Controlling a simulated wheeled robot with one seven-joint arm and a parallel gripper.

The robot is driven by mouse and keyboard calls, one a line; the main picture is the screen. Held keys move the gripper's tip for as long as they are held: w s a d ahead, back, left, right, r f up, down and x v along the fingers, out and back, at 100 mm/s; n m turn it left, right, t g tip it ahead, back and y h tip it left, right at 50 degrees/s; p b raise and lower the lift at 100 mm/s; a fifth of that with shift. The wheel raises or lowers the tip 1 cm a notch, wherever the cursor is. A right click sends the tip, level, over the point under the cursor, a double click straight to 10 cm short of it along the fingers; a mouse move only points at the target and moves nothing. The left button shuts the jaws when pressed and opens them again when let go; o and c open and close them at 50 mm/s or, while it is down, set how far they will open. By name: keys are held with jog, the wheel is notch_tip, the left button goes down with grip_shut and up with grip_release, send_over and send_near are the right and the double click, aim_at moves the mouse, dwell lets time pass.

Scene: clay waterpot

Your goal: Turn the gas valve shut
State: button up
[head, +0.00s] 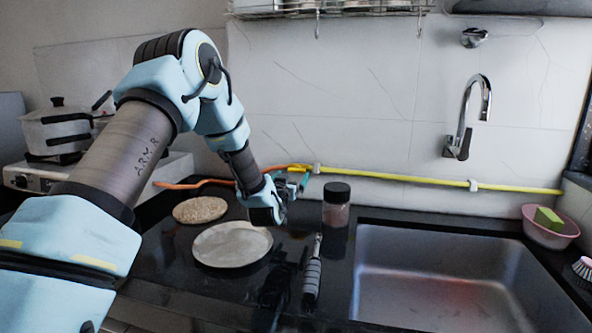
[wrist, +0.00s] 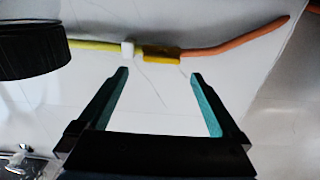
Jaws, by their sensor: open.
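The gas valve shows in the wrist view as a yellow piece (wrist: 161,53) where the yellow pipe (wrist: 95,45) meets the orange hose (wrist: 240,40). Its long side lies along the pipe. In the head view the valve (head: 298,167) is small, low on the tiled wall and partly behind my gripper. My gripper (head: 291,182) is open and empty, in front of the wall by the valve. In the wrist view its teal fingertips (wrist: 160,73) stand apart, just below the valve, with the valve between their lines. I cannot tell whether they touch it.
A dark-lidded jar (head: 336,206) stands close right of my gripper; its lid (wrist: 32,50) fills the wrist view's left edge. The sink (head: 450,280) is right, the stove (head: 30,178) left.

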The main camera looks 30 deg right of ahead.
aim_at(296, 170)
jog(key=p+x, duration=0.1)
jog(key=x, duration=0.5)
jog(key=shift+a, duration=0.1)
jog(key=c, duration=1.3)
